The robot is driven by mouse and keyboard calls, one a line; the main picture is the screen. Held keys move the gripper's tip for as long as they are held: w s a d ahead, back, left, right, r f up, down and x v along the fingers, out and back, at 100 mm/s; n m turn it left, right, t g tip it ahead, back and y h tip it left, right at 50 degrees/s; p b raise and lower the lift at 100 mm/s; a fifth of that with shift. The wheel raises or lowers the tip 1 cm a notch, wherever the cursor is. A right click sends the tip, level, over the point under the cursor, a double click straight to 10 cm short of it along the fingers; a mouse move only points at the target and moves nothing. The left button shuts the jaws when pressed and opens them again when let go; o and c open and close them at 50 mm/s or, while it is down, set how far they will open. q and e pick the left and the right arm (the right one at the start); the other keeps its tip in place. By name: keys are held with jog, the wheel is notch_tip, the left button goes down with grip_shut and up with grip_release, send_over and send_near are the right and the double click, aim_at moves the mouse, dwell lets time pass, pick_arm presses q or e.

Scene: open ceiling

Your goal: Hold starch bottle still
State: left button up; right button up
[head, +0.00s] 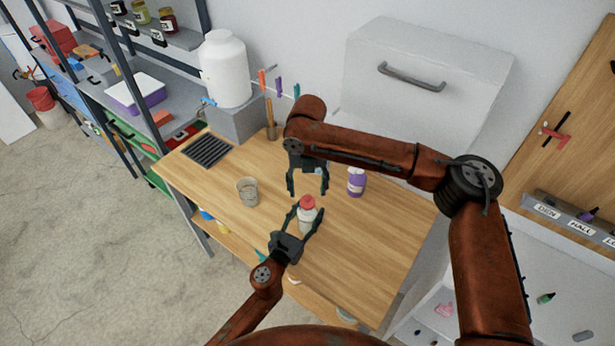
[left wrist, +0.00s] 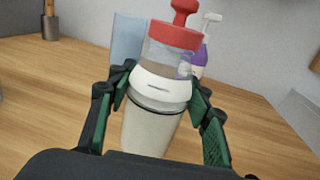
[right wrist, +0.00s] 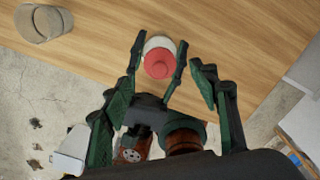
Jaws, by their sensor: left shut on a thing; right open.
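The starch bottle (head: 307,215) stands upright on the wooden counter. It has a pale lower body, a clear upper part and a red cap with a knob, plain in the left wrist view (left wrist: 158,115). My left gripper (head: 305,216) is shut on the bottle, one finger on each side of its body. My right gripper (head: 307,190) is open and empty, above and behind the bottle, pointing down. In the right wrist view the red cap (right wrist: 159,62) shows beyond the fingers, with my left gripper's fingers around the bottle.
A purple spray bottle (head: 356,182) stands right of the starch bottle. A grey cup (head: 247,191) stands to the left. A white water tank (head: 225,68) sits on a grey block at the back left. The counter's (head: 370,245) front right is clear.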

aim_at(307, 197)
jog(key=shift+f, duration=2.45)
jog(key=shift+c, duration=0.6)
jog(key=shift+r, duration=0.1)
jog(key=c, duration=1.1)
